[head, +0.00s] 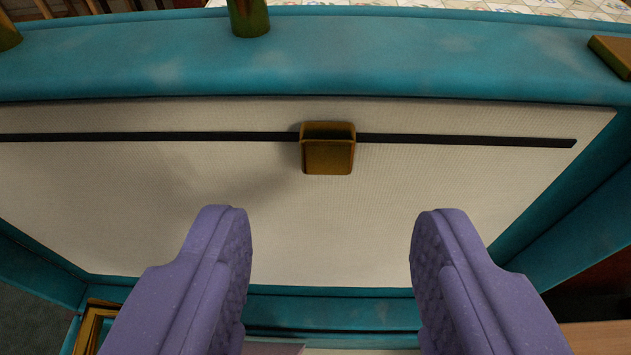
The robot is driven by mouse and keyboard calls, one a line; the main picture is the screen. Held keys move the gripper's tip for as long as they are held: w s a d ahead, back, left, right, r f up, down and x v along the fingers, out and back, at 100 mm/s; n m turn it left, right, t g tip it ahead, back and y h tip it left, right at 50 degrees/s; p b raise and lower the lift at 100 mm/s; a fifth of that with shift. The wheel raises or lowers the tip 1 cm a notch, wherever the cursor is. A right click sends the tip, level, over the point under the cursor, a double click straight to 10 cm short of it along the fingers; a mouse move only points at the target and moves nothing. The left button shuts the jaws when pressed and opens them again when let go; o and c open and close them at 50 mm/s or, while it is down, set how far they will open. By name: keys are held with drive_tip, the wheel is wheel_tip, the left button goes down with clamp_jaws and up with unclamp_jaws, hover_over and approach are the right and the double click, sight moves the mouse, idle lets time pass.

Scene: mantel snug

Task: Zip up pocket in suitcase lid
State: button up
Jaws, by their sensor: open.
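The open suitcase lid (420,60) has a teal frame around a cream lining panel (450,220). A dark zip line (450,139) runs across the upper part of the panel and ends at the right, short of the frame. A brass-coloured zip pull (328,150) sits on this line near the middle of the view. The left end of the line runs out of view. My gripper (332,215) has two purple fingers, wide open and empty. Its fingertips appear below the pull, one to each side, and do not touch it.
Brass fittings stand on the lid's top edge, one left of centre (249,16) and one at the right (612,55). Part of the suitcase's lower body (330,310) shows between my fingers. A patterned tiled surface (540,8) lies beyond the lid.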

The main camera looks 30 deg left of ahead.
sight(327, 159)
drive_tip(key=b+x, duration=0.1)
drive_tip(key=x, duration=0.4)
clamp_jaws()
